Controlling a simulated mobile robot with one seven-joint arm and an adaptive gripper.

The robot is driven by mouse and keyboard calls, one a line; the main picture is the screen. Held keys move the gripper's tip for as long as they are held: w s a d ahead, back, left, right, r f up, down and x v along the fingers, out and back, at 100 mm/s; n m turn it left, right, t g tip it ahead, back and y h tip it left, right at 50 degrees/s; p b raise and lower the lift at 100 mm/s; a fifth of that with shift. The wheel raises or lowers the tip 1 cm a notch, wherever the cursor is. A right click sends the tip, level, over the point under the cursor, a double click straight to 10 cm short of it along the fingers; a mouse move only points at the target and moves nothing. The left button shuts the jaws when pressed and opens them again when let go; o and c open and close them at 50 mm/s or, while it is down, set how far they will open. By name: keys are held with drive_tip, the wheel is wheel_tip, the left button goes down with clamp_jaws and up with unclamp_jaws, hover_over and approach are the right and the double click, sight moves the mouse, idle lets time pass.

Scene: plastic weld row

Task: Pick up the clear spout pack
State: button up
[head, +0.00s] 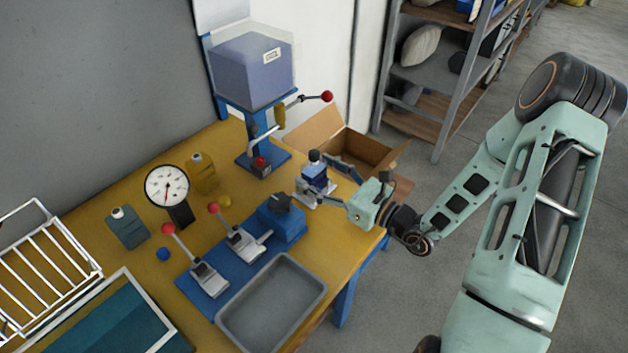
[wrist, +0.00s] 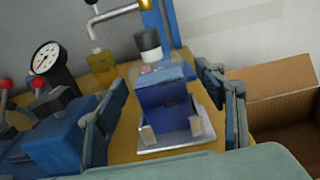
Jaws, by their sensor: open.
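An amber pack (head: 203,172) stands behind the gauge and also shows in the wrist view (wrist: 102,66). My gripper (head: 314,176) is open at the table's right end, well away from both packs.
A dial gauge (head: 167,187), red-knobbed clamps on a blue plate (head: 209,280) and a grey tray (head: 273,303) fill the middle and front. A blue press stand (head: 262,148) rises behind. An open cardboard box (head: 352,148) lies beyond the right edge. A white wire rack (head: 45,270) is at left.

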drive_tip(key=shift+w+a, duration=0.4)
drive_tip(key=shift+a, duration=0.1)
drive_tip(key=c, duration=1.4)
drive_tip(key=shift+r, duration=0.75)
drive_tip(key=s+d+r+p, duration=0.6)
drive_tip(key=s+d+r, duration=0.2)
drive_tip(key=s+r, duration=0.3)
drive_tip(key=shift+d+r+p, duration=0.25)
drive_tip(key=shift+p, duration=0.1)
